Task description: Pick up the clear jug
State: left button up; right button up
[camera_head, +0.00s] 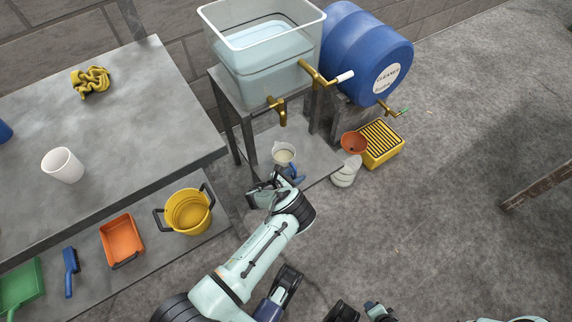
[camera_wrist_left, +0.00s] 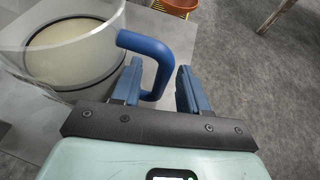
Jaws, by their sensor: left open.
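The clear jug (camera_head: 284,152) stands on the grey shelf below the water tank. It has a blue handle and a pale floor. In the left wrist view the jug (camera_wrist_left: 75,45) is at the upper left, cut off by the frame edge, and its blue handle (camera_wrist_left: 158,55) reaches between my fingers. My left gripper (camera_head: 276,184) is open at the jug's handle; in the wrist view the gripper (camera_wrist_left: 157,88) has one finger on each side of the handle, not closed on it. Dark parts of mine show at the bottom of the head view; the state of my right gripper is unclear.
A clear tank (camera_head: 265,65) with brass taps stands above the jug, beside a blue barrel (camera_head: 350,50). A workbench (camera_head: 130,130) is at left.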

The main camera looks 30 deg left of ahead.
pick_arm(q)
grip_shut()
dwell(1.3)
jog(key=shift+r, duration=0.1)
